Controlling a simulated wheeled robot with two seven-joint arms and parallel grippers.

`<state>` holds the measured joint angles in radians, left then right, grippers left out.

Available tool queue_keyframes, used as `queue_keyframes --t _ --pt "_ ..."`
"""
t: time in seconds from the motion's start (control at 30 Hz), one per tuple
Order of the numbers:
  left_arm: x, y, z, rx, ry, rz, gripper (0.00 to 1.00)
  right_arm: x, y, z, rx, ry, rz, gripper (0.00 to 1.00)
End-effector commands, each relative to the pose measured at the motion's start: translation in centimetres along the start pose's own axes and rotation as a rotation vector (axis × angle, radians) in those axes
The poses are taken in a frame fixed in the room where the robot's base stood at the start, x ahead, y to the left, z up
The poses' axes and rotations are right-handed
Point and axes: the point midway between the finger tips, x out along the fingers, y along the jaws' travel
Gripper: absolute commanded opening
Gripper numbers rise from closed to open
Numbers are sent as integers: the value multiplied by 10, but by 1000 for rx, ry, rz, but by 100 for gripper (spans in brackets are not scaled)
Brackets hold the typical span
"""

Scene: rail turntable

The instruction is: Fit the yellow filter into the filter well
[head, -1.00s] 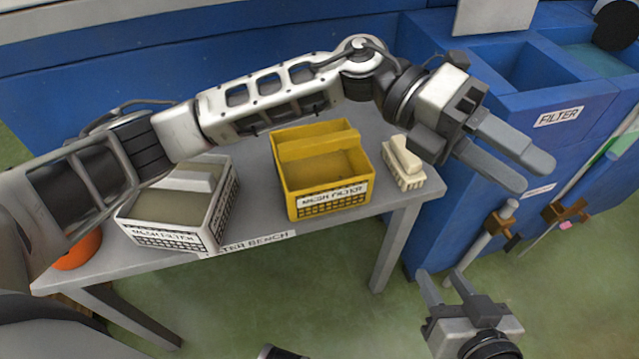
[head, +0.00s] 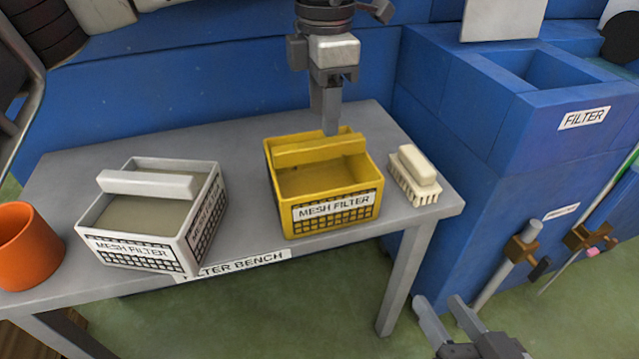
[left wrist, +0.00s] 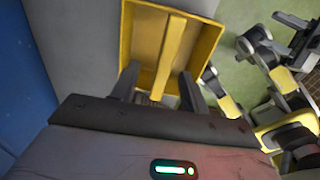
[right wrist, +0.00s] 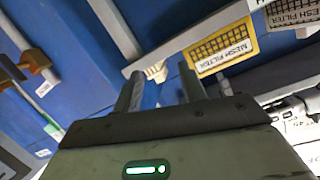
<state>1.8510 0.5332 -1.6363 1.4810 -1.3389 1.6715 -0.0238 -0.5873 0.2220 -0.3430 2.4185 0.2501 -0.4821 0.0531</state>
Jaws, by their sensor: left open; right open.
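The yellow mesh filter (head: 322,210) stands upright on the filter bench (head: 390,130), with a raised bar handle (head: 318,151) across its top. My left gripper (head: 332,125) is open and points down at the filter's back side, by the handle. In the left wrist view, the handle (left wrist: 170,50) runs toward the space between the open fingers (left wrist: 158,85); contact cannot be told. The filter well (head: 540,68) is the square opening in the blue unit labelled FILTER, at right. My right gripper (head: 440,305) is open and empty, low in front of the bench.
A white mesh filter (head: 150,215) and an orange cup (head: 25,247) stand on the bench's left. A cream brush (head: 415,175) lies right of the yellow filter, near the bench edge. Valve handles (head: 520,250) stick out of the blue unit's front.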

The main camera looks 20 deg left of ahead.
Motion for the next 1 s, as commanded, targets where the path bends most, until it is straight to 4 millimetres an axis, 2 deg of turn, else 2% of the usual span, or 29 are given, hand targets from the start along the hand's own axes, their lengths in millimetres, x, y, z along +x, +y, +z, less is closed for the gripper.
queue_keyframes --t 0.03,0.1,0.43,0.57,0.7,0.83,0.97,1.0 --pt "13 0 0 0 1 -1 45 1 0 2 12 9 -6 42" --pt "23 0 0 0 1 -1 45 2 -1 1 27 18 -15 42" --pt "44 -3 -2 2 -2 -1 45 2 -3 0 59 35 -33 42" --pt "63 -7 -8 2 -1 -1 45 4 -4 6 88 43 -48 42" --pt "83 -9 -9 0 -2 -1 45 4 -7 0 123 75 -73 42" --pt "87 -8 -9 0 -3 -1 45 4 -10 -12 137 108 -85 42" --pt "86 -8 -9 0 -3 -1 45 4 -11 -15 139 113 -85 42" --pt "86 -8 -9 0 -3 -1 40 4 -11 -15 139 113 -85 42"
